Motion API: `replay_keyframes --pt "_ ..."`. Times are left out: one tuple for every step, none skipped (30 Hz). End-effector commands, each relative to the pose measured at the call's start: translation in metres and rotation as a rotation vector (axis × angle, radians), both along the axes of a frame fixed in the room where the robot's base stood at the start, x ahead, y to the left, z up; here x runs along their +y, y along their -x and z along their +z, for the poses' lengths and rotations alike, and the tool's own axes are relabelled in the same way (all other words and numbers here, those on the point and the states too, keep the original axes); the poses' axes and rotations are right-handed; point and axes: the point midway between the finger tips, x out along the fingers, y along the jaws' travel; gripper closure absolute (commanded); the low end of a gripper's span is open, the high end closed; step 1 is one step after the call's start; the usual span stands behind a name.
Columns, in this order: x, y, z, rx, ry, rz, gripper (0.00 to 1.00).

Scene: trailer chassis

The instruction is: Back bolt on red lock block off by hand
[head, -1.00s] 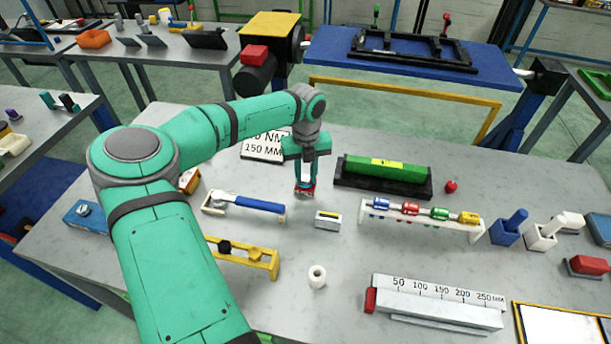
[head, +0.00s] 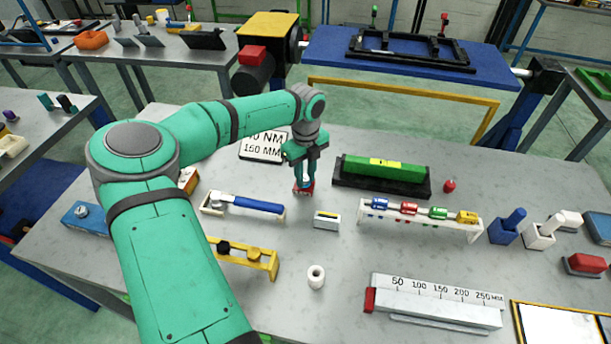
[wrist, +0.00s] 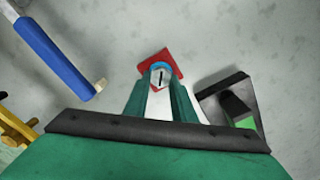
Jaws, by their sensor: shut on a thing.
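The red lock block (head: 304,187) sits on the grey table, left of the long green block. My gripper (head: 306,184) points down over it. In the wrist view the red block (wrist: 155,58) shows behind and beside the fingertips (wrist: 160,76). The fingers are shut on a small bolt top (wrist: 160,66), pale with a dark slot and a blue rim. The rest of the bolt and how deep it sits in the block are hidden by the fingers.
A blue-handled wrench (head: 245,203) lies in a holder to the left. A small white block (head: 326,220) stands in front. The long green block (head: 385,168) in a black tray is to the right, with a rack of coloured pieces (head: 420,218) in front of it.

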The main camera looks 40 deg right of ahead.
Motion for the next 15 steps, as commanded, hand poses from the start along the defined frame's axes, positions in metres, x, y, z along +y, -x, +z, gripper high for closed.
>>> replay_keyframes --pt "0.0007 0.0023 -0.0034 0.006 -0.003 -0.001 0.99" --pt "0.0008 0.0023 -0.0034 0.005 -0.003 -0.001 0.99" --pt "0.0008 0.0022 -0.0034 0.005 -0.003 -0.001 0.99" --pt "0.0008 0.0021 -0.0033 0.005 -0.003 -0.001 0.99" --pt "0.0008 0.0021 -0.0033 0.005 -0.003 -0.001 0.99" --pt "0.0008 0.002 -0.0032 0.005 -0.003 -0.002 0.99" --pt "0.0008 0.0019 -0.0032 0.005 -0.003 -0.002 0.99" --pt "0.0009 0.0019 -0.0032 0.005 -0.003 -0.002 0.74" --pt "0.0008 0.0018 -0.003 0.004 -0.003 -0.002 0.65" --pt "0.0007 0.0017 -0.0027 0.004 -0.003 -0.002 0.58" --pt "0.0006 0.0015 -0.0025 0.004 -0.002 -0.002 0.58" --pt "0.0005 0.0014 -0.0022 0.003 -0.002 -0.002 0.58" --pt "0.0005 0.0012 -0.0019 0.003 -0.002 -0.002 0.58" --pt "0.0004 0.0011 -0.0018 0.003 -0.002 -0.002 0.58" --pt "0.0004 0.001 -0.0015 0.002 -0.001 -0.002 0.58"
